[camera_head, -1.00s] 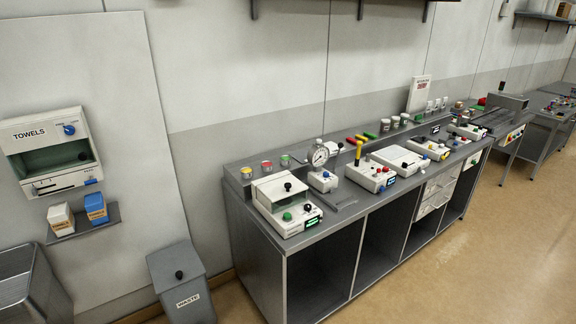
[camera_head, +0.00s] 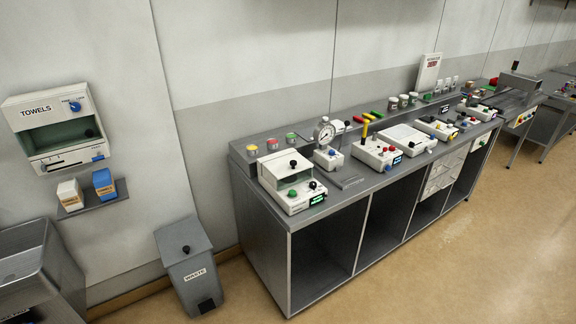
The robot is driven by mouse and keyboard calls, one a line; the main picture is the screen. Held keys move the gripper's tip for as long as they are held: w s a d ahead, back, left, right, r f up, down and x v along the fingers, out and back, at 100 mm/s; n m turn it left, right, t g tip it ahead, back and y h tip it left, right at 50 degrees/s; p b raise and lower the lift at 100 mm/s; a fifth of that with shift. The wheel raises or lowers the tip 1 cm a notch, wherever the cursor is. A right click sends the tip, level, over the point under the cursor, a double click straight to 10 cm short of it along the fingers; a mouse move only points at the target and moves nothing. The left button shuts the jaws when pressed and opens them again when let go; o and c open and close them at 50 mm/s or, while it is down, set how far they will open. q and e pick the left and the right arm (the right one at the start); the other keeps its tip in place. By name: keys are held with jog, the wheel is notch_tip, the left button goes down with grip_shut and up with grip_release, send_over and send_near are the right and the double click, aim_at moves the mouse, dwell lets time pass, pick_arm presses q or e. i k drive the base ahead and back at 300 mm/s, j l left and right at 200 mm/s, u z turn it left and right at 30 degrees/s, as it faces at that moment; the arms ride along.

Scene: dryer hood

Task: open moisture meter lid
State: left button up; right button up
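A white boxy instrument (camera_head: 290,183) stands at the near left end of the grey bench. It has a pale lid with a black knob (camera_head: 293,164) on top, and the lid looks closed. Its front carries a green button, a black knob and a lit green display (camera_head: 317,199). I take it for the moisture meter, but no readable label confirms this. Neither of my grippers shows in the head view.
The grey bench (camera_head: 345,200) runs away to the right with several other instruments, including a dial gauge (camera_head: 325,131). A waste bin (camera_head: 190,265) stands left of it. A towel dispenser (camera_head: 55,128) hangs on the wall above a sink (camera_head: 35,265). The floor before the bench is clear.

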aim_at(276, 169)
jog(key=i+l+z, duration=0.25)
jog(key=i, duration=0.25)
jog(key=i+l+z, duration=0.2)
jog(key=i, duration=0.3)
jog(key=l, duration=0.1)
